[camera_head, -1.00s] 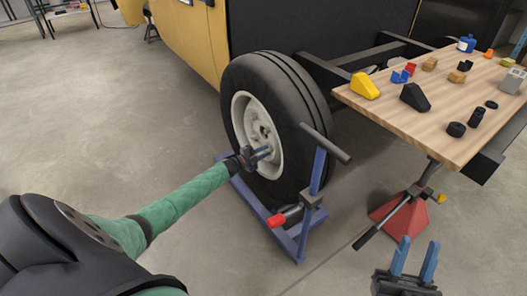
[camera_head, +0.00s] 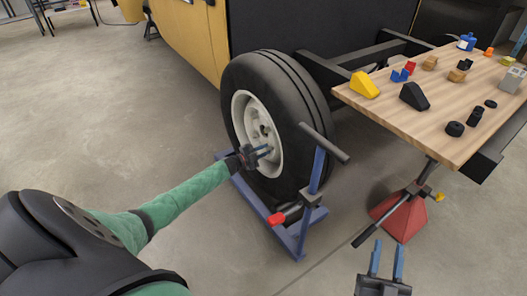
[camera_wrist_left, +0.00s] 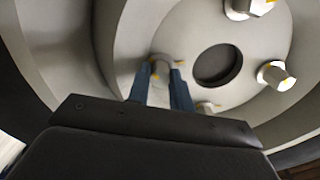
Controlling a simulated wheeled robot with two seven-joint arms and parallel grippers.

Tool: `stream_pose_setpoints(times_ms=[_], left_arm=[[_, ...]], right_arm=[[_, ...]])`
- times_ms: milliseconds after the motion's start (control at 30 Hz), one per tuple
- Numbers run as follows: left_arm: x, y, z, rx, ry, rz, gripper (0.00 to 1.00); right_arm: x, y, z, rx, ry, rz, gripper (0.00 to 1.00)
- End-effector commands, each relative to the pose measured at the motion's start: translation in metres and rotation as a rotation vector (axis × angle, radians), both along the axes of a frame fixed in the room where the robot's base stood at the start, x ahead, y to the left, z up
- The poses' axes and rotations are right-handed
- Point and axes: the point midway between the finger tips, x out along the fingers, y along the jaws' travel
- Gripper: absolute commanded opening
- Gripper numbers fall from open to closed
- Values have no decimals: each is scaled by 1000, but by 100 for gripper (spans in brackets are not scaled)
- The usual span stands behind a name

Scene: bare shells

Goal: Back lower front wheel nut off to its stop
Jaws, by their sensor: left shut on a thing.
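The front wheel (camera_head: 290,110) has a black tyre and a pale rim, with several nuts around its hub. In the left wrist view, my left gripper (camera_wrist_left: 160,92) has its two blue fingers on either side of the lower nut (camera_wrist_left: 160,66), a pale nut with yellow marks, and is shut on it. Its stud and the stop are hidden or too small to tell. In the head view my left gripper (camera_head: 262,151) reaches into the rim. My right gripper (camera_head: 387,262) is open and empty at the bottom, right of the wheel.
A blue wheel dolly (camera_head: 255,203) with an upright handle stands around the tyre. A red jack stand (camera_head: 405,215) is to its right. A wooden bench top (camera_head: 440,105) with chocks and small parts is at the right. Other wheel nuts (camera_wrist_left: 275,75) stand close to my left gripper.

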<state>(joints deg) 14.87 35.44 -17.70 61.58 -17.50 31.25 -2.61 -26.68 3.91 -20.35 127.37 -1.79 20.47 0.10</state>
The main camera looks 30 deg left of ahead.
Motion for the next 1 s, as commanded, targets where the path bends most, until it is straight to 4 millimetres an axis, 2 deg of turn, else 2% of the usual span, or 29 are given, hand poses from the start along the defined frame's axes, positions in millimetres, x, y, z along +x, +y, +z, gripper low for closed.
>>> stream_pose_setpoints(times_ms=[33, 67, 167, 467, 667, 767, 1000], left_arm=[[0, 1, -1, 0, 1, 2, 0], [0, 1, -1, 0, 1, 2, 23], [0, 1, -1, 0, 1, 1, 43], [-1, 0, 0, 0, 0, 0, 43], [-15, 6, 0, 1, 1, 0, 43], [-28, 12, 0, 1, 3, 1, 43], [-57, 24, -1, 2, 1, 1, 43]], right_arm=[[0, 0, 0, 0, -1, 0, 36], [0, 0, 0, 0, -1, 0, 36], [0, 0, 1, 0, -3, -1, 36], [0, 0, 1, 0, -2, -1, 36], [4, 1, -7, -8, 38, 4, 36], [4, 5, -42, -29, 131, 9, 36], [8, 7, -77, -57, 242, 17, 36]])
